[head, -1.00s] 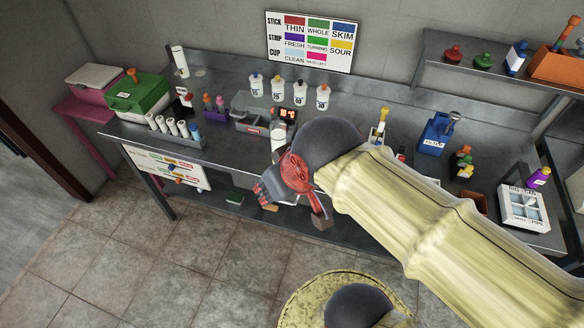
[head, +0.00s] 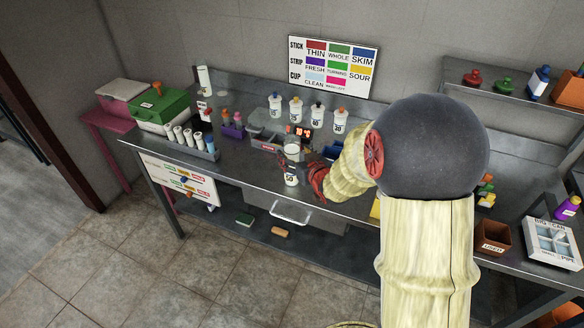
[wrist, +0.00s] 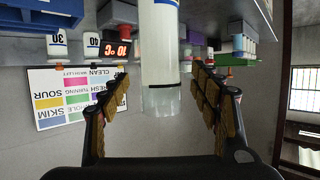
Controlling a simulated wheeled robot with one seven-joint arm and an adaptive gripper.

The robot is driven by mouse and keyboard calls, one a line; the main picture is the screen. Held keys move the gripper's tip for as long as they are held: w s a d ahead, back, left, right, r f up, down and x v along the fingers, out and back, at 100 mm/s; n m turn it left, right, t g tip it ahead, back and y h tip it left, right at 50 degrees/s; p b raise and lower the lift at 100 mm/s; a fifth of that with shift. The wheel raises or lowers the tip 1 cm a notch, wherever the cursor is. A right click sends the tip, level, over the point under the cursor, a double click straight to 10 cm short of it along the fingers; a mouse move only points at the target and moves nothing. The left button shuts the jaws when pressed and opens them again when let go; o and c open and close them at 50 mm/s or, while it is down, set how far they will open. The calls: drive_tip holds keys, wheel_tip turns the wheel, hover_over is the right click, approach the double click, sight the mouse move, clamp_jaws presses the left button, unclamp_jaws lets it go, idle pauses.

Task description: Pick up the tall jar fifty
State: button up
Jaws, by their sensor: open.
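The tall jar (head: 291,170) stands upright near the front edge of the steel bench, with a label reading 50 low on its side. It is pale, with a clear upper part. In the wrist view, which is upside down, the jar (wrist: 160,48) lies between my two fingers, with a gap on each side. My gripper (wrist: 160,84) is open and touches neither side of the jar. In the head view my gripper (head: 312,181) is just right of the jar, partly hidden by my own arm.
A red-lit display (head: 303,132) and a grey box (head: 266,128) stand behind the jar. Several white bottles (head: 296,107) line the back. A rack of white tubes (head: 196,145) and a green box (head: 160,109) are to the left. A wall chart (head: 332,66) hangs above.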

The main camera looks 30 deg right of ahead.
drive_tip(key=a+b+x, duration=0.1)
drive_tip(key=b+x, duration=0.1)
drive_tip(key=x, duration=0.5)
drive_tip(key=shift+w+d, duration=0.4)
drive_tip(key=shift+d, duration=0.15)
drive_tip(key=shift+f, duration=0.1)
drive_tip(key=c, duration=0.3)
clamp_jaws()
